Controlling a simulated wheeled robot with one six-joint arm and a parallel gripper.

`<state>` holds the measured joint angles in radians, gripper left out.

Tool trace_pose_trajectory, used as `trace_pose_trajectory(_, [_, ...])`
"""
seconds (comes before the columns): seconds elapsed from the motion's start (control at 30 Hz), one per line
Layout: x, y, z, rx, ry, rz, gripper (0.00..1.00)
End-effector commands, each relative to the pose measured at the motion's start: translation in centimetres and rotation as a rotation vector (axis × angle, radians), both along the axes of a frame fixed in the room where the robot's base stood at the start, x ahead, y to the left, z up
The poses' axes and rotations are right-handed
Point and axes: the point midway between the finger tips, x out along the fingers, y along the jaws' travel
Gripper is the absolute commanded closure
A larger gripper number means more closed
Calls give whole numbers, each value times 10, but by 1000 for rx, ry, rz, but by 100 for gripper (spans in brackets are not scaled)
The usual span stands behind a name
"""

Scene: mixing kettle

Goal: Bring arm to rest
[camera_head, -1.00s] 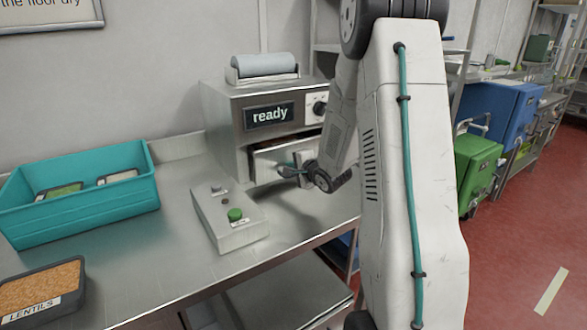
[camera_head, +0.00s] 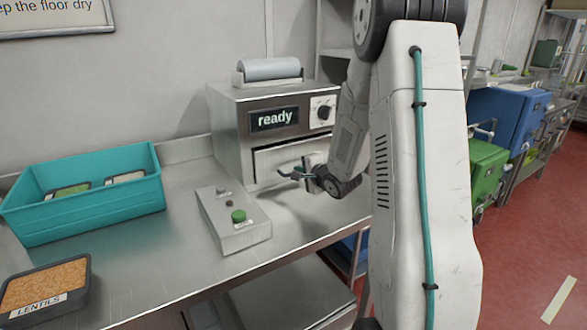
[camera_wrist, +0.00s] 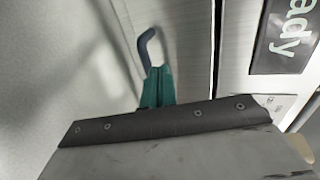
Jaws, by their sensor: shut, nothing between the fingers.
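My arm rises at the right of the head view and bends down to the front of a steel machine (camera_head: 228,128). My gripper (camera_head: 283,175) is shut and empty, just in front of the machine's lower front panel (camera_head: 275,158). I cannot tell whether it touches the panel. The machine's display (camera_head: 275,118) reads "ready".
A control box (camera_head: 222,208) with a green button (camera_head: 238,216) stands on the steel counter (camera_head: 150,262). A teal bin (camera_head: 95,205) and a lentils tub (camera_head: 45,283) are at left. Green (camera_head: 486,170) and blue (camera_head: 512,112) units stand at right.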

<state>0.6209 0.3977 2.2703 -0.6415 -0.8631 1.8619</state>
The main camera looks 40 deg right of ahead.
Motion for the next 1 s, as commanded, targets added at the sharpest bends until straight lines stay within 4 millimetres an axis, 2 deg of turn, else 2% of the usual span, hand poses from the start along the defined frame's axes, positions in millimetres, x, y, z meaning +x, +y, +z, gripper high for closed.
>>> trace_pose_trajectory(0.03, [-13,0,6,-2,-2,-5,100])
trace_pose_trajectory(0.2, [-45,13,16,-2,-2,8,100])
trace_pose_trajectory(0.4, [-71,17,24,0,0,9,100])
trace_pose_trajectory(0.8, [-78,17,25,-19,3,15,100])
trace_pose_trajectory(0.9, [-82,13,15,-101,66,24,100])
trace_pose_trajectory(1.0, [-99,0,-13,-238,243,20,100])
